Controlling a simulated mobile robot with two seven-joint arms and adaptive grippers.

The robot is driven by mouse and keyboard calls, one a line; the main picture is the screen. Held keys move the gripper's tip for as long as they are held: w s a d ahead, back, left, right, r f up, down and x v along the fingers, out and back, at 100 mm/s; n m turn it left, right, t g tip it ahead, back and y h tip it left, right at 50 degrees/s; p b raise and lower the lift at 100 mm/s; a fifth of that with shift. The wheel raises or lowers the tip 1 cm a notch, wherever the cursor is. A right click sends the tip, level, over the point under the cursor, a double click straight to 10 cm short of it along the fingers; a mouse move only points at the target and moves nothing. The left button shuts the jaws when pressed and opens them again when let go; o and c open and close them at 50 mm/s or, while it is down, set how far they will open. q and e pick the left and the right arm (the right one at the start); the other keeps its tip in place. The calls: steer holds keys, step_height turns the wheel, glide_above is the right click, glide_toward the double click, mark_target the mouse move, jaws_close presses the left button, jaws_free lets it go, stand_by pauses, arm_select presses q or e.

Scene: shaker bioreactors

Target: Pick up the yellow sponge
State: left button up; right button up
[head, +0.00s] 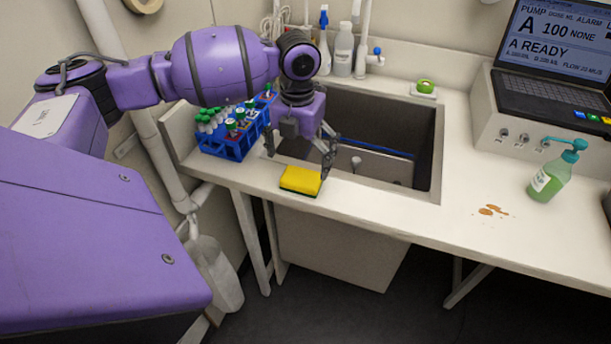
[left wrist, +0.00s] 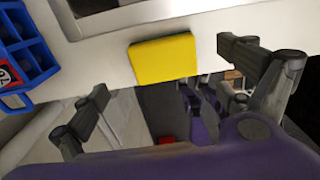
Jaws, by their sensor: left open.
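The yellow sponge (head: 301,179) lies flat on the front strip of the counter, before the sink, with a dark green underside showing along its front edge. It also shows in the left wrist view (left wrist: 163,59), at the top middle. My left gripper (head: 300,165) is above and just behind the sponge, pointing down, with its fingers spread wide. In the left wrist view the open fingers (left wrist: 163,80) stand on either side of the sponge, which is not held. The gap between fingertips and counter is hard to judge.
A blue rack (head: 232,146) of capped tubes stands close left of the gripper. The sink (head: 425,150) opens behind the sponge. A green soap bottle (head: 549,179), a brown spill (head: 490,210) and a laptop (head: 553,95) are to the right. Bottles (head: 343,50) stand at the back.

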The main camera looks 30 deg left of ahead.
mark_target(301, 176)
arm_select(q)
steer(key=shift+s+d+f, duration=0.1)
steer(key=shift+s+f, duration=0.1)
steer(key=shift+f, duration=0.45)
steer(key=f, duration=0.4)
steer(key=shift+w+d+f, duration=0.1)
steer(key=shift+w+d, duration=0.05)
steer(key=shift+w, duration=0.1)
steer(key=c, duration=0.9)
